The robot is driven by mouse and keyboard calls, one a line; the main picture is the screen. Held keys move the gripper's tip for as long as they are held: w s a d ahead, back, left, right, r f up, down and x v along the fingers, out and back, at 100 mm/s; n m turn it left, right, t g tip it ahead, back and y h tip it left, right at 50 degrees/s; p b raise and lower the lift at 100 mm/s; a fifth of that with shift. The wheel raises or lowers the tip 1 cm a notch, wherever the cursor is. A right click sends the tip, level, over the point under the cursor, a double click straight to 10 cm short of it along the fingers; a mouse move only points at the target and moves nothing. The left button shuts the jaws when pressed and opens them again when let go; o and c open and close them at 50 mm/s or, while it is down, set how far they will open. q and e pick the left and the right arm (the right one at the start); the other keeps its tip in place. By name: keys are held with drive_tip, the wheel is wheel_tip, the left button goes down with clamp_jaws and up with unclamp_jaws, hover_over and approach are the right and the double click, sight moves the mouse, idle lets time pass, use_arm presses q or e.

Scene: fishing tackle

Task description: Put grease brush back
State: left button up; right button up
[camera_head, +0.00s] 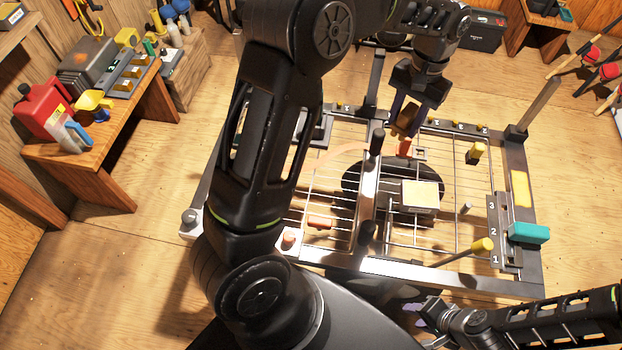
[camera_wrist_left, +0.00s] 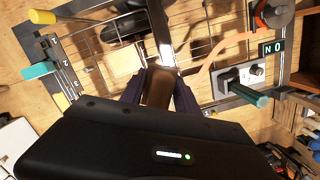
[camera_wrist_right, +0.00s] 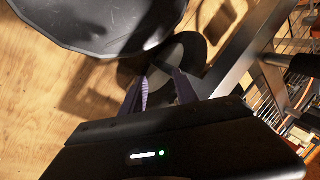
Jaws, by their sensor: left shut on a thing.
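My left gripper (camera_head: 408,118) is above the far middle of a metal frame with a wire grid (camera_head: 455,205). In the left wrist view its purple fingers are shut on a brown thing (camera_wrist_left: 158,88), which may be the grease brush; its lower end is unclear. A dark rack (camera_head: 497,230) numbered 1, 2, 3 stands at the frame's right side. A yellow-handled rod (camera_head: 482,245) lies by slot 1, and a teal block (camera_head: 528,233) is beside the rack. My right gripper (camera_wrist_right: 160,88) is open and empty, low near the frame's front edge.
A box with a pale yellow top (camera_head: 420,195) sits on the grid. A dark bar crosses the frame with black knobs (camera_head: 377,141) standing up. A bench with a red can (camera_head: 45,110) is at the left. My left arm hides much of the frame's left part.

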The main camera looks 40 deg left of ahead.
use_arm(q)
drive_tip(key=shift+a, duration=0.1)
use_arm(e)
drive_tip(key=shift+o, duration=1.6)
drive_tip(key=shift+f+b, duration=0.9)
use_arm(q)
drive_tip(key=s+a+f+n+b, duration=0.1)
drive_tip(key=s+a+f+n, duration=0.4)
drive_tip(key=s+a+f, duration=0.6)
drive_tip(key=a+f, duration=0.2)
drive_tip(key=a, duration=0.1)
drive_tip(key=shift+s+a+f+n+h, duration=0.15)
drive_tip(key=shift+s+a+n+h, duration=0.1)
drive_tip(key=shift+s+n+h, duration=0.15)
use_arm(e)
drive_tip(key=shift+f, duration=0.7)
use_arm(q)
drive_tip(key=shift+f+b, duration=0.4)
drive_tip(key=shift+f, duration=2.7)
use_arm(e)
drive_tip(key=shift+f, duration=0.25)
use_arm(q)
drive_tip(key=shift+f, duration=1.85)
use_arm(e)
drive_tip(key=shift+f, duration=0.1)
